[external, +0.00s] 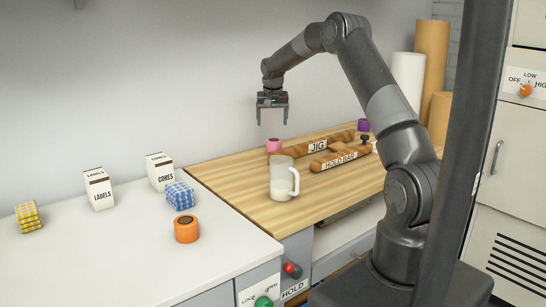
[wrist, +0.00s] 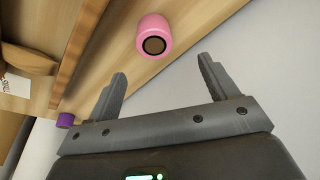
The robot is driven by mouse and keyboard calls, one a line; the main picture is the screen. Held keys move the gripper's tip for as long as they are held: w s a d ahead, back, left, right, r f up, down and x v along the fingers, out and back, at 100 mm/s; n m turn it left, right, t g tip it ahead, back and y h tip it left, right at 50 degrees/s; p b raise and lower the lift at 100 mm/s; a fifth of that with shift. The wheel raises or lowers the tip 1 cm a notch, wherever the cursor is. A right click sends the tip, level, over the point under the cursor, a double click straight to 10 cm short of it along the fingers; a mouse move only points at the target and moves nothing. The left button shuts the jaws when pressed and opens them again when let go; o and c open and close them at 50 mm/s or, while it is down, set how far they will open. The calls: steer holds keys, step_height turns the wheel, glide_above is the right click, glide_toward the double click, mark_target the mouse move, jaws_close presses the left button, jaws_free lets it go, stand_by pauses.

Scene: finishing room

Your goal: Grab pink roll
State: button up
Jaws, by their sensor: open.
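The pink roll (external: 274,145) sits at the back left of the wooden worktop (external: 240,178), next to the wooden jig (external: 334,140). In the wrist view the pink roll (wrist: 154,34) shows whole, with a dark round centre, beyond the fingertips and between their directions. My gripper (external: 272,121) is open and empty, pointing down in the air above the back of the worktop, apart from the roll. Both fingers of my gripper (wrist: 162,68) show in the wrist view with nothing between them.
An orange roll (external: 186,229), label and cone boxes and folded cloths are on the white counter (external: 110,250).

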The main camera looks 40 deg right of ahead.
mark_target(274, 140)
steer(key=x, duration=0.6)
steer(key=shift+d, duration=0.15)
steer(key=x, duration=0.5)
steer(key=shift+s+d+f, duration=0.15)
steer(key=shift+s, duration=0.25)
steer(key=c, duration=1.1)
